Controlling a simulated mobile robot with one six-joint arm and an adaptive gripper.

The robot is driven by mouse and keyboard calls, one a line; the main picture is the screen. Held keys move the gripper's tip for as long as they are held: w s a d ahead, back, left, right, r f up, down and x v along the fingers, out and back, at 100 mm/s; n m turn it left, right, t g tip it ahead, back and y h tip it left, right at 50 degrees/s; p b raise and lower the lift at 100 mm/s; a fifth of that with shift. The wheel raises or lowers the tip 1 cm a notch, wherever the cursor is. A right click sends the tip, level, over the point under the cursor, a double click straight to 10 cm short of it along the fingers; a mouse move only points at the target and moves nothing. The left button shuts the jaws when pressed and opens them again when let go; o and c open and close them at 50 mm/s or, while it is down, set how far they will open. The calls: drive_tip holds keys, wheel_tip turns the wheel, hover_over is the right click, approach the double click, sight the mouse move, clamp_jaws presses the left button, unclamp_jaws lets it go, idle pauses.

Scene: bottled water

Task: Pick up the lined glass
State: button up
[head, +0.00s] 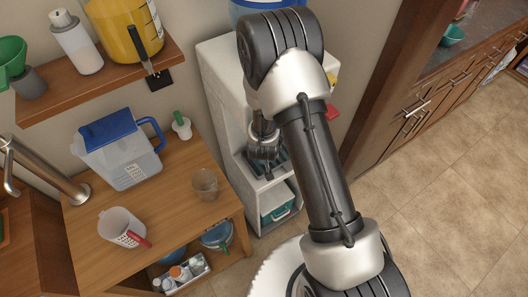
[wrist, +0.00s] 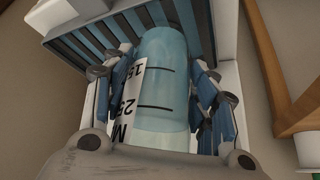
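The lined glass (wrist: 168,95) is a pale blue, see-through cylinder with black lines and a white printed strip. In the wrist view it lies between the two fingers of my gripper (wrist: 163,85), over a slatted grey-blue tray (wrist: 75,45). The fingers are close along both sides of the glass; whether they press on it is not clear. In the head view my gripper (head: 264,150) is inside the bay of the white dispenser (head: 225,85), above its tray (head: 282,165). The glass is not distinct there.
A wooden table (head: 165,205) at left holds a blue-lidded pitcher (head: 122,150), a measuring cup (head: 120,226) and a clear brown-tinted glass (head: 205,184). A shelf (head: 110,88) hangs above it. The dispenser walls stand close around my gripper. Open floor (head: 430,200) lies at right.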

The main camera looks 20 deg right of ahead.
drive_tip(key=c, duration=0.8)
drive_tip(key=shift+c, duration=0.2)
drive_tip(key=shift+r, duration=0.35)
